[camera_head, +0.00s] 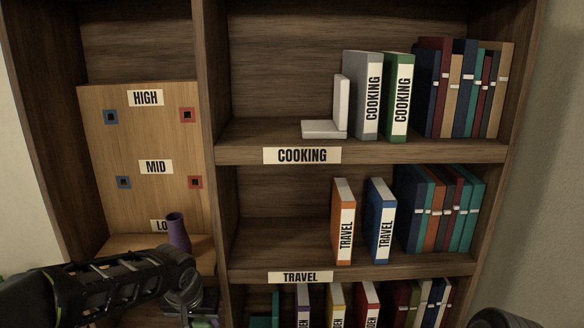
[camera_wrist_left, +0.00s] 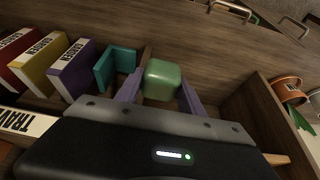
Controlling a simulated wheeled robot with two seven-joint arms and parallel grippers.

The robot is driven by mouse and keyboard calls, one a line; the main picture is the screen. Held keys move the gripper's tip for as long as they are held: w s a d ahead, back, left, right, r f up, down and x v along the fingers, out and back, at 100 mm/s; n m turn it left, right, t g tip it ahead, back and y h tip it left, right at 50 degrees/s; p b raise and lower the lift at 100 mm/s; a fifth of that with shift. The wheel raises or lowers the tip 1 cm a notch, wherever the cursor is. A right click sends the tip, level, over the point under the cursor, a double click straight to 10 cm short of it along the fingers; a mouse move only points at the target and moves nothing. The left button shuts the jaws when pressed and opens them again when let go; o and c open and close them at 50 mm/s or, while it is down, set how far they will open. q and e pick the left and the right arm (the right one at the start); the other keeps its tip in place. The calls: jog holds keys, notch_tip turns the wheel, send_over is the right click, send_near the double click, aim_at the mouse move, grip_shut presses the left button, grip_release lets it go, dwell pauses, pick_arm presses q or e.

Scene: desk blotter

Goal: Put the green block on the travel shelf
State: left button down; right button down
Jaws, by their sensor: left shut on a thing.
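The green block (camera_wrist_left: 162,80) is between the two purple fingers of my left gripper (camera_wrist_left: 160,95) in the left wrist view, and the gripper is shut on it. In the head view the left gripper (camera_head: 204,318) is at the bottom edge, mostly cut off, left of the lower shelf's books and below the travel shelf's level. The travel shelf (camera_head: 280,248) is the middle one, with a TRAVEL label (camera_head: 300,277) on its front edge. Its left part is bare. An orange TRAVEL book (camera_head: 343,222) and a blue TRAVEL book (camera_head: 380,220) stand on it. My right gripper is not in view.
Several books (camera_head: 440,210) fill the travel shelf's right end. Above is the cooking shelf (camera_head: 250,135) with a white bookend (camera_head: 340,105). A vertical divider (camera_head: 207,60) separates a left bay with a purple vase (camera_head: 177,232). A teal bookend (camera_wrist_left: 120,65) stands beside lower-shelf books.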

pick_arm(q)
jog(key=s+f, duration=0.4)
jog(key=f, duration=0.1)
dwell(1.1)
jog(key=s+f, duration=0.3)
jog(key=f, duration=1.1)
jog(key=shift+s, duration=0.4)
jog(key=shift+a+r, duration=0.1)
